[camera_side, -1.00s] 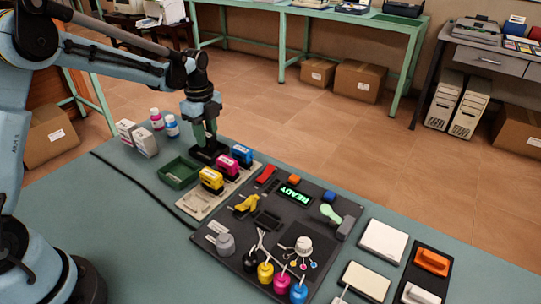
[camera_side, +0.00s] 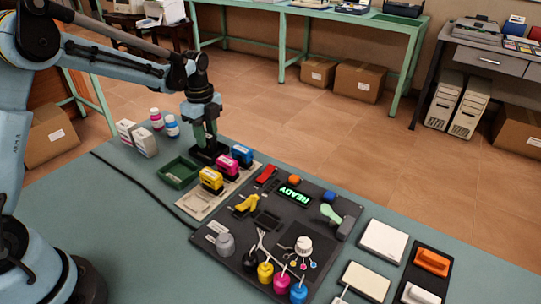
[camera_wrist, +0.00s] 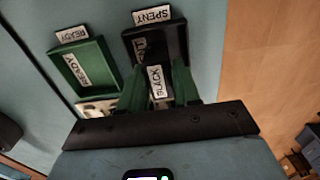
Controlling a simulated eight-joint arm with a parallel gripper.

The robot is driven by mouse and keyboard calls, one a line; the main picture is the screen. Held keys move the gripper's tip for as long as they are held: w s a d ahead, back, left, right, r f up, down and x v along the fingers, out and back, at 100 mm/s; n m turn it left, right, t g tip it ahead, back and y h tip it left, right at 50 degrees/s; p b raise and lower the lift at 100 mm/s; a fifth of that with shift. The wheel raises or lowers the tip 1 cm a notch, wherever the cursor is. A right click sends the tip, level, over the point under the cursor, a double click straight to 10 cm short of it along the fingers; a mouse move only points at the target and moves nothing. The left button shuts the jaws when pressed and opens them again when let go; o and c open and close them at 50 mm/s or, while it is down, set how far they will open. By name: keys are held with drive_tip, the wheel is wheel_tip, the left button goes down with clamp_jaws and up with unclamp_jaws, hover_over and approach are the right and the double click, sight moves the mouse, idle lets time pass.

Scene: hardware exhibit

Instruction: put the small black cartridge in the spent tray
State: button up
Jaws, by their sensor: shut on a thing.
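The small black cartridge, showing its white BLACK label (camera_wrist: 157,86), is between the two green fingers of my gripper (camera_wrist: 158,84) in the wrist view. My gripper is shut on it. The black spent tray (camera_wrist: 128,48), with a SPENT tag, lies right by the fingertips, and the cartridge overlaps its near part. I cannot tell whether the cartridge touches the tray floor. In the side view my gripper (camera_side: 206,143) points down at the spent tray (camera_side: 222,156) on the bench's far side. The cartridge is hard to make out there against the dark tray and fingers.
The green ready tray (camera_side: 180,172) stands just left of the spent tray. Yellow (camera_side: 211,181), magenta (camera_side: 227,165) and blue (camera_side: 242,155) cartridges stand on a beige rack close by. White boxes (camera_side: 143,139) and small bottles (camera_side: 171,126) stand to the left.

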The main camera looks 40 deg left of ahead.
drive_tip(key=shift+f, duration=0.45)
idle(0.5)
drive_tip(key=o, duration=1.4)
drive_tip(key=shift+r, duration=3.75)
